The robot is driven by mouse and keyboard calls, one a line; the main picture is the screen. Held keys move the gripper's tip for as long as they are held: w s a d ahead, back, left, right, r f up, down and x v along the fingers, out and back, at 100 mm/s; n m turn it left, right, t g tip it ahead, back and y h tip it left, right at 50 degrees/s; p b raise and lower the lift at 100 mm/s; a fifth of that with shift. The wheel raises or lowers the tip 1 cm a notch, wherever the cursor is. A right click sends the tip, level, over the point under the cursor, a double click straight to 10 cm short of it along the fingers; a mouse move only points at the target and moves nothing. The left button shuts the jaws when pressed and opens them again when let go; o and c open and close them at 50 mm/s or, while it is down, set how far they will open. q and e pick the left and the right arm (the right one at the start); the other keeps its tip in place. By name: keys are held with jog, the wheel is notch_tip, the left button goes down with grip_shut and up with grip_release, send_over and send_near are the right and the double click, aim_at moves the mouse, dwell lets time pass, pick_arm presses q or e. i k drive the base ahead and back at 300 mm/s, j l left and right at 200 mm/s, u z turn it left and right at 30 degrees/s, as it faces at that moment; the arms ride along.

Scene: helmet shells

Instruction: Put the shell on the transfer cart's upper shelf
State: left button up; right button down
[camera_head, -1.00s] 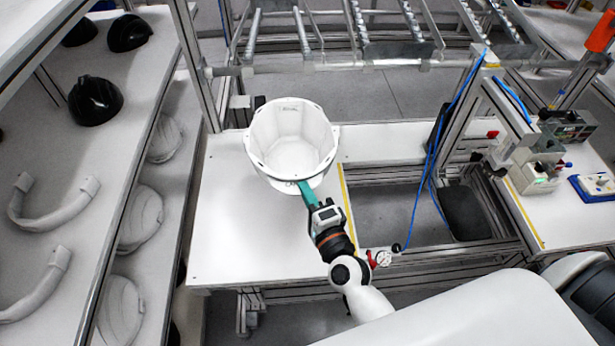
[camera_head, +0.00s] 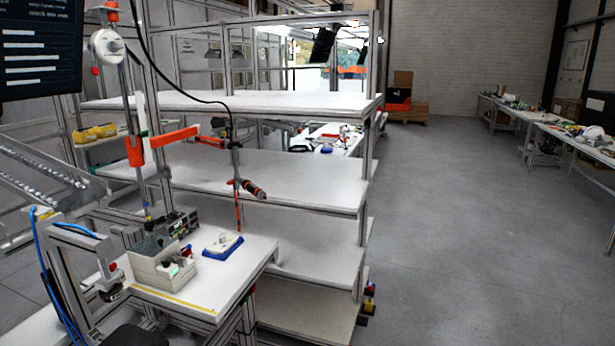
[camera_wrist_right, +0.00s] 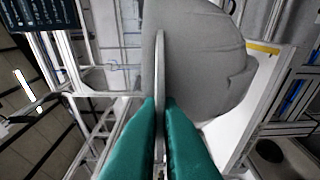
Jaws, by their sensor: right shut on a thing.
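The shell (camera_wrist_right: 205,65), pale grey in the right wrist view, fills the upper middle of that picture. My right gripper (camera_wrist_right: 161,105) has its green fingers shut on the thin rim of the shell, which stands up between them. The shell and my right gripper are out of the head view. My left gripper is in neither current view. A rack with several white shelves (camera_head: 275,182) stands in the middle of the head view, its top shelf (camera_head: 250,101) bare in front. I cannot tell whether this rack is the transfer cart.
A white workbench (camera_head: 215,278) at the lower left of the head view holds a grey box (camera_head: 165,265) and a blue-based device (camera_head: 222,245). A screwdriver tool (camera_head: 248,188) hangs before the shelves. Open grey floor (camera_head: 450,240) lies to the right, with long tables (camera_head: 545,125) beyond.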

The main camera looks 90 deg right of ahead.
aim_at(318, 176)
jog(key=z, duration=1.65)
